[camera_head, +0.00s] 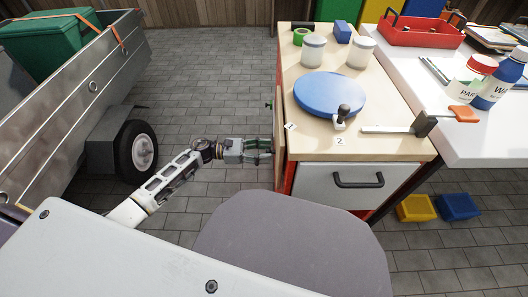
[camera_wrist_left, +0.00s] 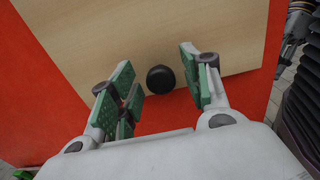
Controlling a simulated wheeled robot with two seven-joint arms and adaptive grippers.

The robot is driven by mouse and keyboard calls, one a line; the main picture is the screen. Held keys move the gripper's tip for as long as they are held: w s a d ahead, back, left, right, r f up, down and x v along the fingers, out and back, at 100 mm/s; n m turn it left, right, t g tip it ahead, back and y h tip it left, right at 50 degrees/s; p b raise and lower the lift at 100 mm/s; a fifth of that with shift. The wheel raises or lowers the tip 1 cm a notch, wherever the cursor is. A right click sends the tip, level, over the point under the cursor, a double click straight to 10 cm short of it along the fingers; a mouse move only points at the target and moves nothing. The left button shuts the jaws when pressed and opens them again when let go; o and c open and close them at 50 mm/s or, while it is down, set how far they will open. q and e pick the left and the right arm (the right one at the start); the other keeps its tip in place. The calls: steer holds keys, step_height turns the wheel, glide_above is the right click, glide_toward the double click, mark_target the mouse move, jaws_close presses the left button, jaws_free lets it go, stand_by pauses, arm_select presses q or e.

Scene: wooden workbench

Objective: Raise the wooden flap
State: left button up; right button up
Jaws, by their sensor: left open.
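The wooden flap (camera_wrist_left: 130,35) fills the upper middle of the left wrist view as a pale wood panel against the red side of the workbench. A round black knob (camera_wrist_left: 160,79) sits on it near its edge. In the head view only a thin strip of the flap (camera_head: 279,115) shows, hanging down along the bench's left side. My left gripper (camera_head: 266,151) is beside it, open. In the left wrist view its green-padded fingers (camera_wrist_left: 157,72) stand on either side of the knob, with gaps to it.
The workbench top (camera_head: 310,140) holds a blue disc (camera_head: 328,94), white-lidded jars (camera_head: 313,50) and a clamp (camera_head: 420,125) near the front. A trailer (camera_head: 90,85) with a wheel (camera_head: 137,150) stands left. Paved floor (camera_head: 205,90) between trailer and bench is free.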

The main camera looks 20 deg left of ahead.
arm_select(q)
jaws_close()
stand_by(0.4)
